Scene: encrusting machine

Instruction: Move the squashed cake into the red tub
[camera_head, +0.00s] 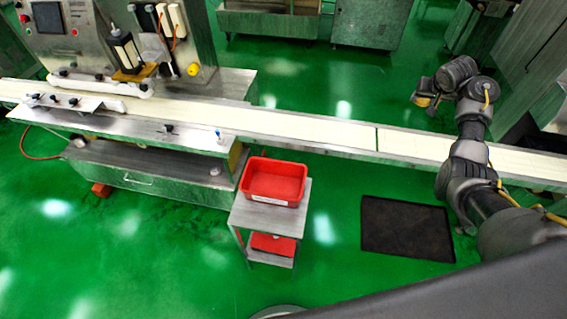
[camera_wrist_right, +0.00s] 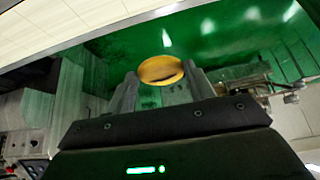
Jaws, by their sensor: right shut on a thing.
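The cake (camera_wrist_right: 161,68) is a round, golden-yellow piece with a dark mark near its lower edge. My right gripper (camera_wrist_right: 162,88) is shut on it, with one finger on each side. In the head view my right gripper (camera_head: 429,106) is raised beyond the conveyor, at the right, and the cake shows there only as a small yellowish patch. The red tub (camera_head: 273,182) stands on a small steel table, left of and nearer than my right gripper. Its visible inside looks empty. My left gripper is out of view.
The long conveyor (camera_head: 300,130) with a pale belt runs between my right gripper and the red tub. A second red tub (camera_head: 272,244) is on the steel table's lower shelf. A black mat (camera_head: 405,228) lies on the green floor. The encrusting machine (camera_head: 130,40) stands at the left.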

